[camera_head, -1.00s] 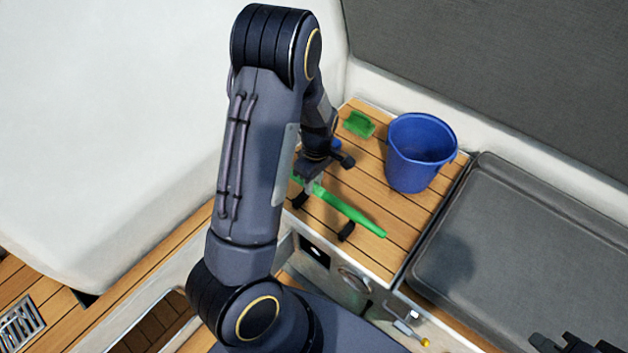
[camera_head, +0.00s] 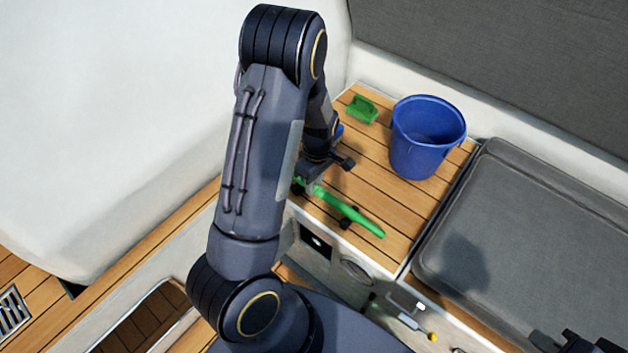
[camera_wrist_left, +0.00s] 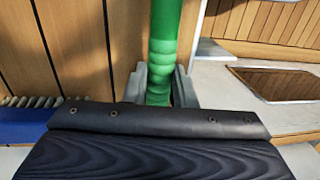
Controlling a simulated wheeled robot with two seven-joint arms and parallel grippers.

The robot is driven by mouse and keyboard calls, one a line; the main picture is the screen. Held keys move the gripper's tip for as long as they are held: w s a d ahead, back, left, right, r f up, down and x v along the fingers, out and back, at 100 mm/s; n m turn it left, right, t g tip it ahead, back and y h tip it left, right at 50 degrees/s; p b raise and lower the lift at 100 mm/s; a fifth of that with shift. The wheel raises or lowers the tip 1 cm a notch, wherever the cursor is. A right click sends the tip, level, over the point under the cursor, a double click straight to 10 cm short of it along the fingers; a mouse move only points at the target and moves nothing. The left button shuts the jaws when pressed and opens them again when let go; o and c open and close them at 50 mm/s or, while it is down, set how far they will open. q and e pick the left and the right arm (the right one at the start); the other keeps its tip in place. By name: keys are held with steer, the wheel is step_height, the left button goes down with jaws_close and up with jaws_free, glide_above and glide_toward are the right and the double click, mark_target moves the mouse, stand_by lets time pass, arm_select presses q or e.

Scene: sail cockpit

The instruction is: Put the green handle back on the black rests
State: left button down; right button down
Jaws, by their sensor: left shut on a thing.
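The green handle (camera_head: 352,214) lies slantwise low over the wooden bench top, near its front edge. A black rest (camera_head: 347,223) shows at the handle's right half, with dark parts on both sides of it. I cannot tell whether the handle touches it. The other rest is not clear beside my gripper. My left gripper (camera_head: 306,187) is shut on the handle's left part. In the left wrist view the green handle (camera_wrist_left: 165,35) stands between the grey fingers (camera_wrist_left: 160,88). My right gripper (camera_head: 588,343) shows only as a dark part at the bottom right corner.
A blue bucket (camera_head: 425,145) and a small green object (camera_head: 361,109) stand on the bench (camera_head: 400,205) behind the handle. A blue bristled thing (camera_wrist_left: 22,128) shows in the left wrist view. A grey cushion (camera_head: 530,240) lies to the right. Latches are below the bench's front.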

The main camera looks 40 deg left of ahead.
arm_select(q)
steer(key=c, duration=1.1)
jaws_free()
steer(key=r, duration=0.2)
steer(key=r+p, duration=0.1)
steer(key=r, duration=0.2)
steer(key=w+r, duration=0.1)
steer(key=r, duration=0.1)
steer(key=shift+r, duration=0.3)
steer(key=shift+r+p, duration=0.3)
steer(key=shift+p, duration=0.05)
steer(key=s+d+r+m+t+h+p, duration=0.1)
steer(key=s+d+r+m+t+p, duration=0.1)
steer(key=s+r+m, duration=0.3)
steer(key=s+d+r+m+t+h+p, duration=0.1)
steer(key=s+d+r+m+p, duration=0.3)
steer(key=r, duration=0.9)
steer(key=s+d+r+m+t+h+p, duration=0.1)
steer(key=s+d+r+m+t+p, duration=0.3)
steer(key=s+r, duration=0.5)
steer(key=shift+s+r+m+h, duration=0.15)
steer(key=shift+s+r+m, duration=0.1)
steer(key=shift+m, duration=0.4)
steer(key=shift+s+r+m+h, duration=0.1)
steer(key=shift+r+m+h, duration=0.1)
steer(key=shift+m, duration=0.45)
